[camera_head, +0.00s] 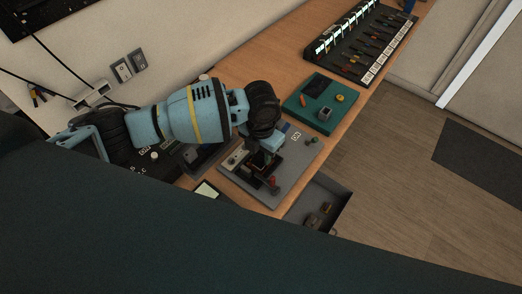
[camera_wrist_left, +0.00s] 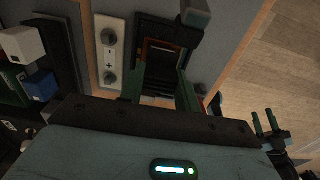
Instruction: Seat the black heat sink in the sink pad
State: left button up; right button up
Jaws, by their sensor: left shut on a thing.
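My left gripper (camera_head: 263,160) is over the grey board (camera_head: 293,184) on the bench, pointing down. In the left wrist view its two green fingers (camera_wrist_left: 160,82) are shut on a dark piece, seemingly the black heat sink (camera_wrist_left: 162,58). A black rectangular frame (camera_wrist_left: 141,30), probably the sink pad, surrounds the space just beyond the fingertips. I cannot tell whether the heat sink touches or sits inside it. My right gripper (camera_wrist_left: 264,118) shows at the right of the left wrist view, with two green fingers apart and nothing visible between them.
A light plate with round knobs (camera_wrist_left: 109,55) stands beside the frame. A red-topped part (camera_head: 274,185) is close to the gripper. A green tray (camera_head: 307,99) and a black tool rack (camera_head: 345,52) lie farther along the bench. An open drawer (camera_head: 338,213) is below the front edge.

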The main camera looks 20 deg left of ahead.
aim_at(261, 152)
pick_arm(q)
jog(key=shift+f, duration=0.7)
jog(key=o, duration=1.1)
jog(key=shift+c, duration=0.2)
jog(key=shift+r, duration=0.15)
notch_tip(261, 152, up, 8)
jog(key=shift+f, duration=0.2)
jog(key=shift+s+f, duration=0.1)
